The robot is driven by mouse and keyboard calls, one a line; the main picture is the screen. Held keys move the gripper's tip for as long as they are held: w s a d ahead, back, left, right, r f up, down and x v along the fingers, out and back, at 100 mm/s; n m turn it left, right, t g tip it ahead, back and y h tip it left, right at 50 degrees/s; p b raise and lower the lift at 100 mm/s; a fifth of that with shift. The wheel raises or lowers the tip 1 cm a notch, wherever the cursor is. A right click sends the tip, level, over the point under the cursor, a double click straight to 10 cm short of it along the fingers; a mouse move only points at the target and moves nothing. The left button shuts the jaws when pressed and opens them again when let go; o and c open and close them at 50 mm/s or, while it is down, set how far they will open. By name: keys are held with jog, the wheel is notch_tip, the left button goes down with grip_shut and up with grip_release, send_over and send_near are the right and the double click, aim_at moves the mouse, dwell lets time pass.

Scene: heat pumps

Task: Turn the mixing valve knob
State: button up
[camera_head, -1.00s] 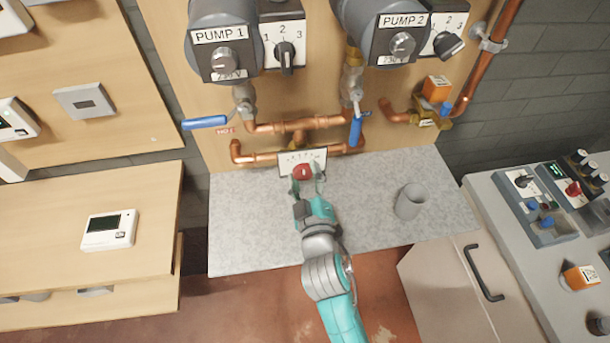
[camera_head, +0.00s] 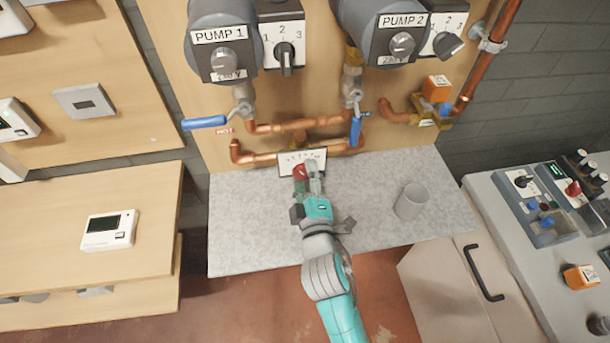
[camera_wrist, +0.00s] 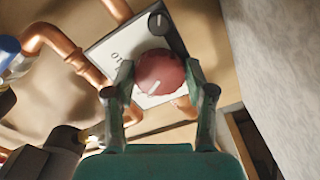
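The mixing valve's red knob (camera_head: 299,171) sits in front of a white scale plate (camera_head: 288,160) below the copper pipes. My gripper (camera_head: 308,178) is at the knob, its fingers turned so one partly covers it. In the wrist view, the red knob (camera_wrist: 160,72) lies between the two fingertips of my gripper (camera_wrist: 159,78), which appear to touch its sides. A white mark shows on the knob's lower part. The plate (camera_wrist: 122,45) looks tilted there, with a round dark part (camera_wrist: 158,22) bearing a white mark beyond the knob.
Copper pipes (camera_head: 285,127) and blue valve handles (camera_head: 205,122) are above and around the plate. A grey cup (camera_head: 411,201) stands on the grey worktop (camera_head: 240,235), right of my arm. The worktop's left part is clear.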

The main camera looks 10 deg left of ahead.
jog(key=o, duration=0.3)
jog(key=v, duration=1.2)
dwell(0.5)
